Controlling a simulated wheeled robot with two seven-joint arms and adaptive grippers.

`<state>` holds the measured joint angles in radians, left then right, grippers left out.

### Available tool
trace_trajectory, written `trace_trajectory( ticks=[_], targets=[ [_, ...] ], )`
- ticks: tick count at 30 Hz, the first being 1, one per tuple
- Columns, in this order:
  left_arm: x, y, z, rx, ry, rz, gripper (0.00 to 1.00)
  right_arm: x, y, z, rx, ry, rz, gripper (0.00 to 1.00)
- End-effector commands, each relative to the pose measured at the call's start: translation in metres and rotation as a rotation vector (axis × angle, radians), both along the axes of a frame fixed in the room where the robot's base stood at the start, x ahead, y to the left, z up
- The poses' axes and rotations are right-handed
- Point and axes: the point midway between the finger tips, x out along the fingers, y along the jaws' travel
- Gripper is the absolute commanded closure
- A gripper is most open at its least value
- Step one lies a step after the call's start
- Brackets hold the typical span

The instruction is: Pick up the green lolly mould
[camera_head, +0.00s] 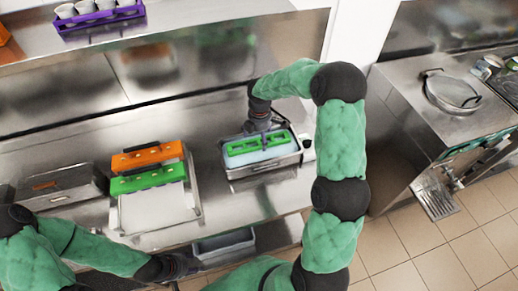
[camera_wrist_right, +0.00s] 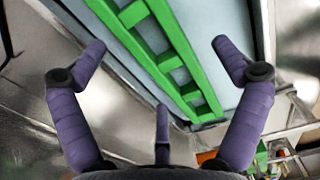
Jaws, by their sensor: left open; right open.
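A green lolly mould (camera_head: 243,149), a long slotted frame, lies in a metal tub (camera_head: 262,170) of pale bluish contents on the steel counter. In the right wrist view the green mould (camera_wrist_right: 187,75) runs diagonally between my fingers. My right gripper (camera_head: 266,137) is over the mould, its fingers spread and open; it also shows in the wrist view (camera_wrist_right: 158,48). I cannot tell whether the fingers touch the mould. My left gripper (camera_head: 185,266) is open and empty, low at the counter's front edge. A second green piece (camera_head: 148,180), a bar with pale dots, lies on a rack left of the tub.
An orange bar (camera_head: 147,155) lies behind the second green piece on the white rack (camera_head: 155,212). A metal box (camera_head: 62,187) stands at the left. A lower bin (camera_head: 223,244) is beneath the counter front. A purple cup holder (camera_head: 98,17) sits on the upper shelf.

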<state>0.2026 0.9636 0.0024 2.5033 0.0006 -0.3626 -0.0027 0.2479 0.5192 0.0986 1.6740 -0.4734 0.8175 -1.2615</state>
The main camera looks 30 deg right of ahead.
Motion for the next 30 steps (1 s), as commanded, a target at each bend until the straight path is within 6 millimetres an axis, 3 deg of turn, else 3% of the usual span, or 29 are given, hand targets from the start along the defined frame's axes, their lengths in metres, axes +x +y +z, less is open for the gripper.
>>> trace_trajectory(
  ticks=[10,20,22,28,30],
  targets=[
    [0.0,0.0,-0.001,0.0,0.0,0.0,0.49,0.003,0.005,-0.044,0.002,0.003,0.0,0.03],
    [0.0,0.0,-0.002,0.0,0.0,0.0,0.49,0.003,0.005,-0.052,0.001,0.001,0.0,0.03],
    [0.0,0.0,-0.002,0.0,0.0,0.0,0.49,0.004,0.005,-0.052,0.001,0.001,0.0,0.14],
    [0.0,0.0,-0.002,0.0,0.0,0.0,0.49,0.003,0.005,-0.052,0.001,0.001,0.0,0.7],
    [0.0,0.0,-0.002,0.0,0.0,0.0,0.49,0.003,0.005,-0.052,0.001,0.002,0.0,0.74]
  ],
)
